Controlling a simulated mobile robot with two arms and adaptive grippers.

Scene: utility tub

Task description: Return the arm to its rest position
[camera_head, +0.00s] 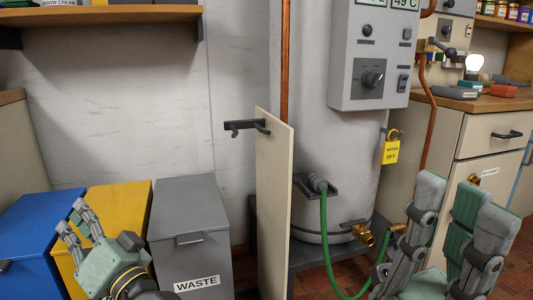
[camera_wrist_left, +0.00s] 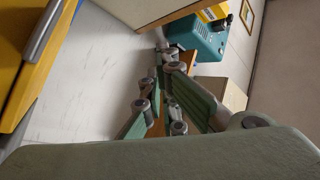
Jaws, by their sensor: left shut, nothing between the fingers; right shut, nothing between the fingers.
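My left gripper (camera_head: 72,217) is at the lower left of the head view, in front of the blue and yellow bins, with its fingers pointing up and left. It is shut and empty. Its fingers also show in the left wrist view (camera_wrist_left: 168,100), with nothing held between them. My right gripper (camera_head: 457,195) is large and close at the lower right of the head view, in front of the tank and the cabinet. It is shut with nothing in it. Neither gripper visibly touches anything.
A blue bin (camera_head: 30,225), a yellow bin (camera_head: 130,200) and a grey WASTE bin (camera_head: 190,215) stand at left. A beige panel (camera_head: 273,210) stands beside the grey tank (camera_head: 325,140) with its green hose (camera_head: 328,250). A wooden shelf (camera_head: 100,13) hangs above; a cabinet (camera_head: 483,140) stands right.

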